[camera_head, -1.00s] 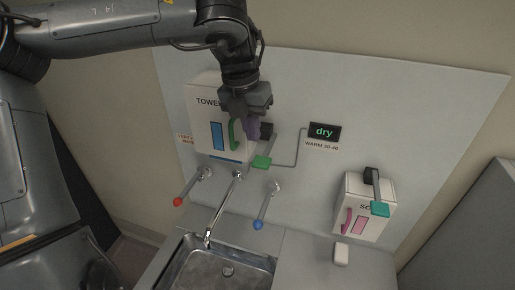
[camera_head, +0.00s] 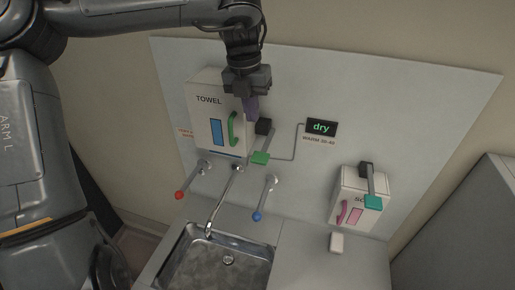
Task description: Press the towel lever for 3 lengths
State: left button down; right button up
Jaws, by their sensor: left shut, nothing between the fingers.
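No towel shows clearly below the dispenser. My right gripper is not in view.
A "dry" display (camera_head: 321,128) is on the panel to the right. A soap dispenser (camera_head: 349,205) with a teal-tipped lever hangs lower right. Below are a metal sink (camera_head: 228,260), a tap (camera_head: 217,208), a red-knobbed lever (camera_head: 180,195), a blue-knobbed lever (camera_head: 257,216) and a white block (camera_head: 337,242).

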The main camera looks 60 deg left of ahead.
aim_at(259, 157)
pick_arm(q)
jog(key=f+p, duration=0.1)
jog(key=f, duration=0.3)
jog(key=w+f+p, duration=0.1)
jog(key=f, duration=0.3)
jog(key=f+p, duration=0.1)
jog(key=f, duration=0.3)
jog(key=shift+w+f, duration=0.25)
